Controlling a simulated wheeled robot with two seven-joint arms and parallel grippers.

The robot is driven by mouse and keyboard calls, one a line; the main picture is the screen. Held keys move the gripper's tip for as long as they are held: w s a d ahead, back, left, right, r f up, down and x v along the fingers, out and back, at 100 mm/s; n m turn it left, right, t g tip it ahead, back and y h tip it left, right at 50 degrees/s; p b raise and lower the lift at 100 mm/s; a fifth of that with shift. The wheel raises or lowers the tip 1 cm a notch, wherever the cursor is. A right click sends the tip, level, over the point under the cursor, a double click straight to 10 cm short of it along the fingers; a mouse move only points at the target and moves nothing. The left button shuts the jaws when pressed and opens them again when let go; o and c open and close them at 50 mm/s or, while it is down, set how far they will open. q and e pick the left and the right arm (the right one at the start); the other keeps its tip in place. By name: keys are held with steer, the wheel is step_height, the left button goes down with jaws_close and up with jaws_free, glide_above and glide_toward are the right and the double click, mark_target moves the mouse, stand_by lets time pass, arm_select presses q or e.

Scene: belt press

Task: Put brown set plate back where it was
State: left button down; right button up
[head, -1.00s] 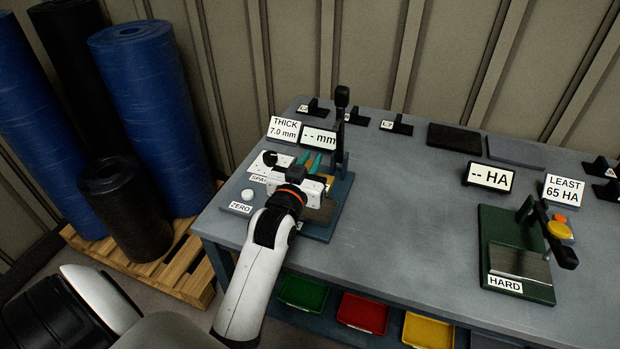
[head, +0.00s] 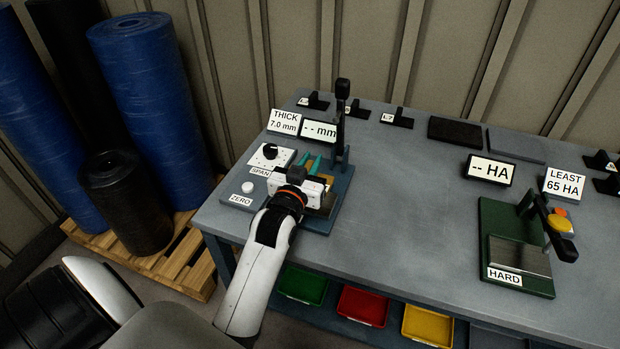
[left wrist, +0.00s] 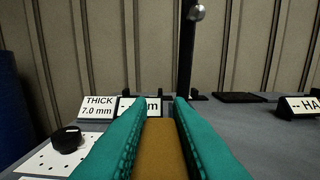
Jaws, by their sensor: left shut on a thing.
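My left gripper (head: 313,166) has its teal fingers over the blue thickness gauge, beside its upright post. In the left wrist view the fingers (left wrist: 159,125) are shut on the brown set plate (left wrist: 159,150), which lies between them. In the head view only a small brown part of the plate (head: 326,179) shows past the gripper. The blue gauge base (head: 343,196) is partly hidden by my gripper. Whether the plate touches the gauge cannot be told. My right gripper is not in view.
The SPAN dial (head: 270,151) and ZERO button (head: 247,188) are left of the gripper. The tall gauge lever (head: 342,90) rises close behind it. A green hardness tester (head: 515,250) stands at the right. The middle of the grey table (head: 410,190) is clear.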

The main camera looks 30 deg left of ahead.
arm_select(q)
step_height(320, 180, down, 5)
steer(key=shift+r+p, duration=0.1)
steer(key=shift+p, duration=0.35)
steer(key=shift+f, duration=0.25)
steer(key=c, duration=1.3)
jaws_free()
steer(key=shift+f, duration=0.1)
steer(key=shift+f+b, duration=0.15)
steer(key=shift+b, duration=0.5)
steer(key=v, duration=0.4)
steer(key=b+v, duration=0.1)
steer(key=v, duration=0.3)
steer(key=r+v, duration=0.1)
steer(key=v, duration=0.3)
steer(key=shift+d+b, duration=0.3)
steer(key=shift+b, duration=0.1)
